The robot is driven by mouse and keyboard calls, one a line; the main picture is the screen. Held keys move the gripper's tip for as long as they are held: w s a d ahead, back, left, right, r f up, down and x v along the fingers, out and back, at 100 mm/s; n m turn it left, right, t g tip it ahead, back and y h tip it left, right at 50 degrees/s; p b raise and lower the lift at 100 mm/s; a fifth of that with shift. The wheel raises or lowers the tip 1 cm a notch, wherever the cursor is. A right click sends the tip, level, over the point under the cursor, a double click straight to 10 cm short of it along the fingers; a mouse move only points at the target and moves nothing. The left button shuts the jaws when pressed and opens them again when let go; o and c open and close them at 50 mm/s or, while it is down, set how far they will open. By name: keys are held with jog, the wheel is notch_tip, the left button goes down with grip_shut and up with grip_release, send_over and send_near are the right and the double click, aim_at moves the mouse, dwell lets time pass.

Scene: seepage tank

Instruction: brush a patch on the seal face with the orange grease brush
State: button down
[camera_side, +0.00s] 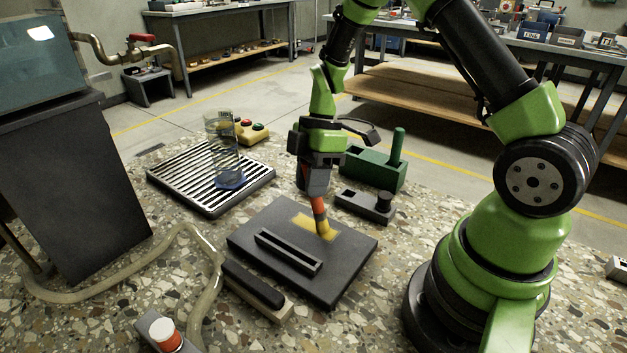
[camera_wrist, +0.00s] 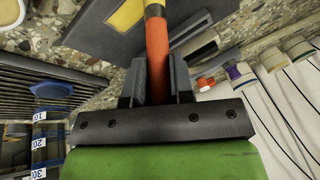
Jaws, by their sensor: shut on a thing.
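The orange grease brush (camera_side: 319,208) is in my gripper (camera_side: 315,190), which is shut on its handle. The brush points down, slightly tilted, and its yellowish bristle end is at the right part of a yellow patch (camera_side: 304,222) on the dark flat plate (camera_side: 345,258); it looks to be touching. In the wrist view the orange handle (camera_wrist: 156,50) runs between the fingers of my gripper (camera_wrist: 156,85), and part of the yellow patch (camera_wrist: 126,14) shows at the top. The bristles are out of sight there.
A black slotted bar (camera_side: 288,252) lies on the plate. A dark block with a knob (camera_side: 365,205) and a green holder (camera_side: 372,170) stand behind it. A slatted tray (camera_side: 200,192) with a clear cylinder (camera_side: 224,150) is at left. A hose (camera_side: 120,270) crosses the left foreground.

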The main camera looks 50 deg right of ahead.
jog(key=shift+w, duration=1)
jog(key=shift+w, duration=0.1)
jog(key=shift+w, duration=0.95)
jog(key=shift+w, duration=0.1)
jog(key=shift+w, duration=0.9)
jog(key=shift+r, duration=0.1)
notch_tip(320, 180, up, 7)
